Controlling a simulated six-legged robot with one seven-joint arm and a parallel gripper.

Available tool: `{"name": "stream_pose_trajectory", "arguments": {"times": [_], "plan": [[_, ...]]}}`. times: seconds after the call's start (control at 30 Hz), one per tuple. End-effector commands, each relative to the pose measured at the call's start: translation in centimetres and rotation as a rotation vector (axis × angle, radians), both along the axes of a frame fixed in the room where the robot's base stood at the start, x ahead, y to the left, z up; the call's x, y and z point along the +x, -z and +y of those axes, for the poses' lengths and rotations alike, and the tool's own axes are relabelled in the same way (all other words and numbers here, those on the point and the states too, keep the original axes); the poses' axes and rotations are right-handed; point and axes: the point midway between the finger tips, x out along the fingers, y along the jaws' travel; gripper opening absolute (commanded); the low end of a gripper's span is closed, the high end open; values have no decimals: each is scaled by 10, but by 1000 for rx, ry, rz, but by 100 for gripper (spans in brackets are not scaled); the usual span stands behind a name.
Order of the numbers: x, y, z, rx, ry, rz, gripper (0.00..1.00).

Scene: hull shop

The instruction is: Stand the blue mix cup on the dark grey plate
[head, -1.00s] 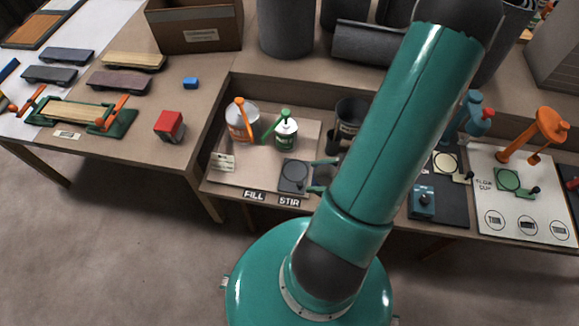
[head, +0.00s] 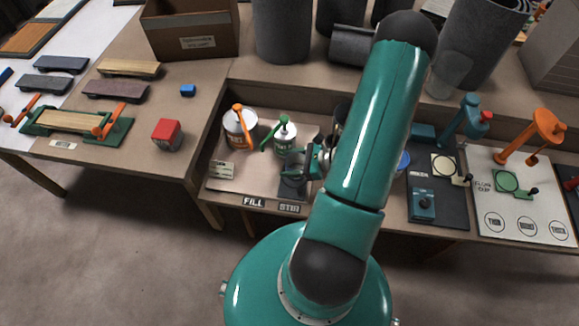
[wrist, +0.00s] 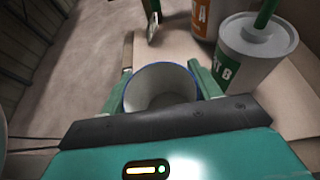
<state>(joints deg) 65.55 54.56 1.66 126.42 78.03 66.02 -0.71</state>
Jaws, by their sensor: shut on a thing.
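My gripper (head: 308,160) is shut on the blue mix cup (head: 292,163), with a finger on each side of it. In the wrist view, the cup (wrist: 160,88) has a thin blue rim and a pale, empty-looking inside, and sits between the green fingers (wrist: 160,76). In the head view the cup looks dark grey and roughly upright. The dark grey plate (head: 292,188) lies under and in front of the cup, behind the STIR label. The cup hides the plate's back part. I cannot tell whether the cup touches the plate.
A can with a green pump (head: 285,135) stands close behind the cup, and a can with an orange pump (head: 240,127) stands to its left. My arm hides part of a dark container (head: 341,112). A blue round object (head: 404,160) shows right of my arm.

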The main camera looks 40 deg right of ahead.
Motion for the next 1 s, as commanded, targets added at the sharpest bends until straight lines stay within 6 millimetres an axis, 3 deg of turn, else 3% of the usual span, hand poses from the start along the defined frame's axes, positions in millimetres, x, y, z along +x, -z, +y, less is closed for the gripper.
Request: {"name": "stream_pose_trajectory", "arguments": {"times": [0.37, 0.77, 0.8, 0.87, 1.0], "plan": [[9, 38, -2, 1, 2, 1, 39], [9, 43, -2, 0, 1, 0, 39], [9, 43, -2, -1, 2, 0, 70], [9, 43, -2, -1, 2, 0, 82], [9, 43, -2, -1, 1, 1, 84]]}}
